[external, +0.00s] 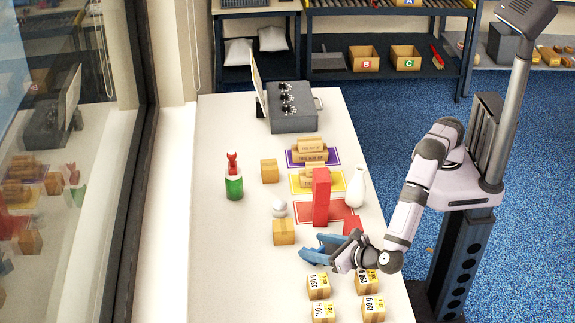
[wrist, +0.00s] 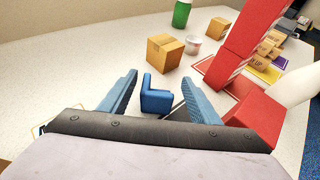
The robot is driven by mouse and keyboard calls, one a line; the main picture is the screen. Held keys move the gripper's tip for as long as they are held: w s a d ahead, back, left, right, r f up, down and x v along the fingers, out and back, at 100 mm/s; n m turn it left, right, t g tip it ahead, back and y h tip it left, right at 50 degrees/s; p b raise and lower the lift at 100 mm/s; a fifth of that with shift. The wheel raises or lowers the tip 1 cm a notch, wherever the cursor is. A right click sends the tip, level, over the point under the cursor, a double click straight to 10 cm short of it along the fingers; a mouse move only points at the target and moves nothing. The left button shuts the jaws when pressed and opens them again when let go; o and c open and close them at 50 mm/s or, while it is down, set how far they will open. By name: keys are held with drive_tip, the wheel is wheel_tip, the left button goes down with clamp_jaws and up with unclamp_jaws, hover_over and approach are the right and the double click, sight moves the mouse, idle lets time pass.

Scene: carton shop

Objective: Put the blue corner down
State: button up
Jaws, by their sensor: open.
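The blue corner (wrist: 157,100) is a small L-shaped piece in the wrist view, with one arm rising at its left. It sits between the two blue fingers of my gripper (wrist: 158,75), with a gap showing on each side. My gripper is open. In the external view my gripper (external: 310,245) is low over the near half of the white table, beside a carton. There the corner cannot be told apart from the blue fingers. Whether the corner's underside rests on the table is hard to see.
A carton (external: 284,232) and a white cup (external: 279,209) stand just beyond my gripper. A tall red block (external: 321,197), a low red block (external: 352,226) and a white vase (external: 356,188) stand to the right. Labelled cartons (external: 318,286) are nearer.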

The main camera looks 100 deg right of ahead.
drive_tip(key=b+v, duration=0.4)
drive_tip(key=v, duration=0.7)
drive_tip(key=shift+b, duration=0.4)
drive_tip(key=shift+s+a+r, duration=0.3)
drive_tip(key=shift+s+r, duration=0.05)
